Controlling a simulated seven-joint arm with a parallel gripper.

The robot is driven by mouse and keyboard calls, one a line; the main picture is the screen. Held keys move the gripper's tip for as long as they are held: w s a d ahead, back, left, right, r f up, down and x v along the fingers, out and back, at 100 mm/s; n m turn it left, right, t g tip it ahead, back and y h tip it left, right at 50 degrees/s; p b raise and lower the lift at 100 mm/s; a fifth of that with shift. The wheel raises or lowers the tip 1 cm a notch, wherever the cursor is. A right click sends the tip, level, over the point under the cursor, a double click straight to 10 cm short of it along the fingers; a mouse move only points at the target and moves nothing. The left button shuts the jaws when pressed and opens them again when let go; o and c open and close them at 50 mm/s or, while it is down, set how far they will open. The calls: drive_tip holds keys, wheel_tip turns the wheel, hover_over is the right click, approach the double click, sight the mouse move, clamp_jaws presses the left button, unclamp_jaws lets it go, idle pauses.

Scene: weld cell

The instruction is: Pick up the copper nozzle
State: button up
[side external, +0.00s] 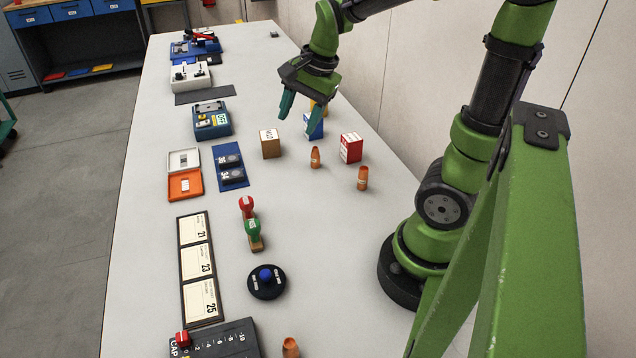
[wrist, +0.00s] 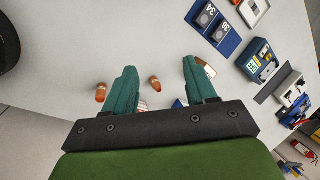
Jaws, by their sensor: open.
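Three copper-coloured nozzles stand on the bench in the side view: one near the middle (side external: 315,157), one to its right (side external: 362,178) and one at the front edge of the picture (side external: 290,347). My gripper (side external: 302,112) is open and empty, above the bench near the boxes, higher up the picture than the nozzles. In the wrist view, one nozzle (wrist: 154,83) shows between the teal fingers of my gripper (wrist: 160,65). Another nozzle (wrist: 101,92) shows just left of the left finger. Neither finger appears to hold anything.
A yellow object behind the fingers is partly hidden. Bare bench lies around the right nozzle.

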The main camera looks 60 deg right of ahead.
drive_tip(key=w+d+f+m+g, duration=0.1)
drive_tip(key=d+f+m, duration=0.1)
drive_tip(key=d+m, duration=0.5)
drive_tip(key=m+g+h, duration=0.1)
drive_tip(key=m, duration=1.3)
hover_over(315, 147)
drive_tip(key=s, duration=0.1)
drive_tip(key=f, duration=1)
drive_tip(key=shift+w+a+f, duration=0.3)
drive_tip(key=shift+w+f, duration=0.05)
drive_tip(key=shift+f, duration=0.05)
drive_tip(key=shift+w+d+f, duration=0.1)
drive_tip(key=shift+d+f, duration=0.05)
drive_tip(key=shift+f, duration=1.3)
drive_tip(key=shift+w+d+f, duration=0.1)
drive_tip(key=shift+f, duration=1.3)
clamp_jaws()
